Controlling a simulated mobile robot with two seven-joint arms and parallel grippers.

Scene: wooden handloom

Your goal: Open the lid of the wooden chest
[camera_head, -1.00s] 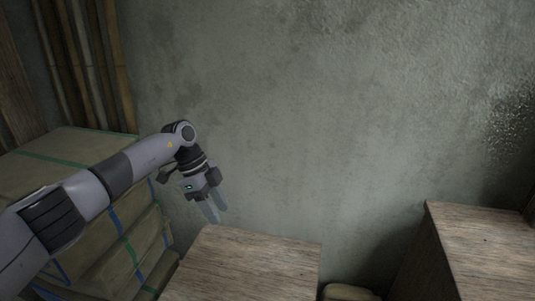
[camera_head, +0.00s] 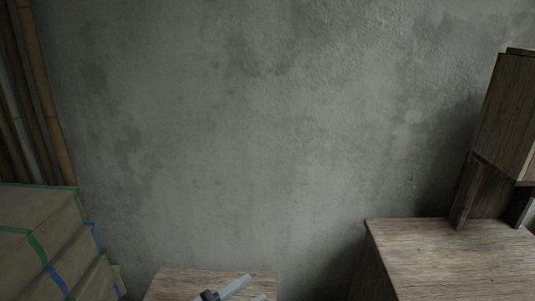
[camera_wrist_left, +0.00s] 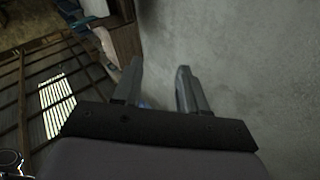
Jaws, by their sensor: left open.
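A wooden box with a flat plank top (camera_head: 180,284), seemingly the chest, stands at the bottom of the head view, its top cut off by the picture's lower edge. No gap under its lid shows. My left gripper (camera_head: 256,287) appears at the bottom edge, its pale fingers in front of the right part of that top. Whether it touches the wood cannot be told. In the left wrist view the left gripper (camera_wrist_left: 160,68) has its two fingers apart, with nothing clearly between them. My right gripper is not in view.
A larger wooden surface (camera_head: 450,255) stands at the right, with a tall wooden piece (camera_head: 505,120) on it. Stacked bundles with green and blue bands (camera_head: 40,240) are at the left, below bamboo poles (camera_head: 45,100). A bare grey wall (camera_head: 250,130) closes off the back.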

